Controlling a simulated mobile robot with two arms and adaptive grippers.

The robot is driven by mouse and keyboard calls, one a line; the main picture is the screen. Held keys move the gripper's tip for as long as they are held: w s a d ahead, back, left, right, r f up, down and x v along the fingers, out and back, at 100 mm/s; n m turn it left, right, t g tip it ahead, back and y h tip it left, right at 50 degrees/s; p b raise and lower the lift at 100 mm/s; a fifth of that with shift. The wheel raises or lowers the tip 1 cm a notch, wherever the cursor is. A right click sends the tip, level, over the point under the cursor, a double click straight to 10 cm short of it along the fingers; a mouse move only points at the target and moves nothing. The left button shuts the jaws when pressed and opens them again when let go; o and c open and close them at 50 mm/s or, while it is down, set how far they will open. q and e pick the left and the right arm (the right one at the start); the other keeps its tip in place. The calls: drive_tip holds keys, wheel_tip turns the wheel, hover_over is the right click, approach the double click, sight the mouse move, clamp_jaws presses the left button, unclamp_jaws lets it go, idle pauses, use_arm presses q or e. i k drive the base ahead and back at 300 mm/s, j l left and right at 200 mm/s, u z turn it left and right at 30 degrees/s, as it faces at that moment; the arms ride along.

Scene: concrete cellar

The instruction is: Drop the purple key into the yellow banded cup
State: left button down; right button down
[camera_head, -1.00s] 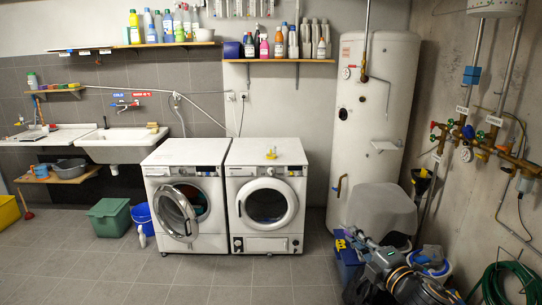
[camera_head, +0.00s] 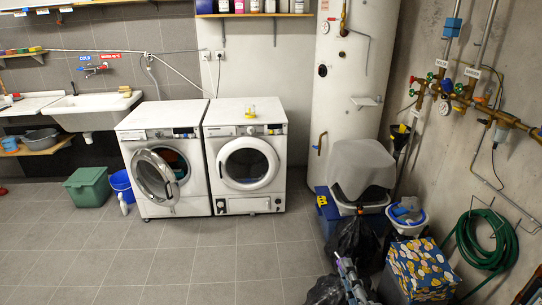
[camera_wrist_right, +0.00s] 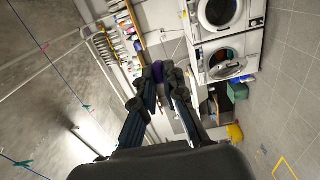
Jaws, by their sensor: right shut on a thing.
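A small clear cup with a yellow band (camera_head: 250,111) stands on top of the right washing machine (camera_head: 245,160) in the head view. My right gripper (camera_wrist_right: 160,76) shows in the right wrist view, with its dark fingers closed together. A small purple piece, the purple key (camera_wrist_right: 158,70), sits between the fingertips; most of it is hidden by them. The gripper is in the air, apart from the washing machines. My left gripper is in neither view.
A left washing machine (camera_head: 165,170) has its round door open. A green bin (camera_head: 89,187) and blue bucket (camera_head: 122,186) stand left of it. Black bags (camera_head: 355,242), a patterned box (camera_head: 420,268) and a green hose (camera_head: 486,240) crowd the right. The tiled floor in front is clear.

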sight(252, 116)
drive_tip(key=i+u, duration=0.15)
drive_tip(key=i, duration=3.35)
drive_tip(key=i+j+z, duration=0.1)
drive_tip(key=i+z, duration=0.15)
drive_tip(key=i, duration=0.2)
drive_tip(key=i+j+z, duration=0.25)
drive_tip(key=i, duration=0.2)
drive_tip(key=i+j+z, duration=0.25)
drive_tip(key=i, duration=0.2)
